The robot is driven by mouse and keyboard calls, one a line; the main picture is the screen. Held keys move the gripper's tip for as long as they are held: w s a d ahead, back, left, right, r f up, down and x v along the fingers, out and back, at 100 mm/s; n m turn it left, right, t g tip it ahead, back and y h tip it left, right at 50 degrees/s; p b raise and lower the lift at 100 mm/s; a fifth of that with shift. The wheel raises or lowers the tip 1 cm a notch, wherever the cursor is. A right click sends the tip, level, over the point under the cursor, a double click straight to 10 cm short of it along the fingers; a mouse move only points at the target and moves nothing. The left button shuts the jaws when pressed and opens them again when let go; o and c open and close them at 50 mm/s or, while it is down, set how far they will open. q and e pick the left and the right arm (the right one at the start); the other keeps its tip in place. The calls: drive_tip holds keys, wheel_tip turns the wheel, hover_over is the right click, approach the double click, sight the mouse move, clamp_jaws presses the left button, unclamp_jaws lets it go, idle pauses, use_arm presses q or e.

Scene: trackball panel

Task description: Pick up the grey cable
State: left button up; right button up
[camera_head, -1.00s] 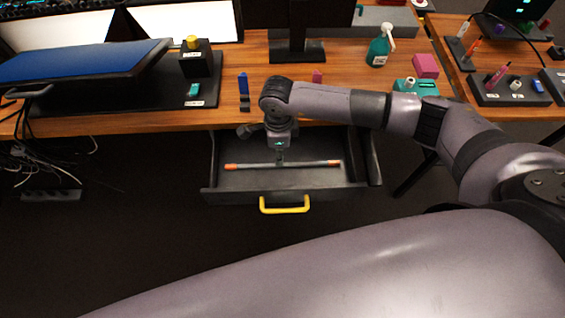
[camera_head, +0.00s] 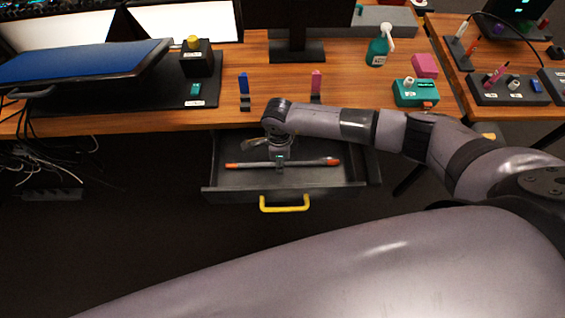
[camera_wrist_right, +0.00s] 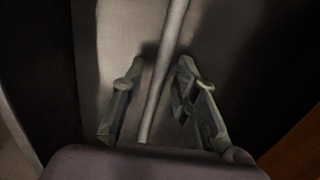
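The grey cable (camera_head: 310,162), a straight thin grey rod with orange ends, lies crosswise in the open drawer (camera_head: 218,182) under the desk. My right gripper (camera_head: 280,164) is down in the drawer at the cable's middle. In the right wrist view the cable (camera_wrist_right: 166,60) runs between the two fingers of my right gripper (camera_wrist_right: 155,90). The fingers stand apart, one on each side of it, with gaps showing. My left gripper is not in view.
The drawer has a yellow handle (camera_head: 285,208) on its front. On the desk (camera_head: 345,85) above stand a blue switch (camera_head: 243,84), a pink switch (camera_head: 316,83), a spray bottle (camera_head: 378,52) and a teal box (camera_head: 415,96). Loose white cables hang at the left.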

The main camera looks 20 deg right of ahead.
clamp_jaws()
drive_tip(key=shift+r, duration=0.15)
idle(0.4)
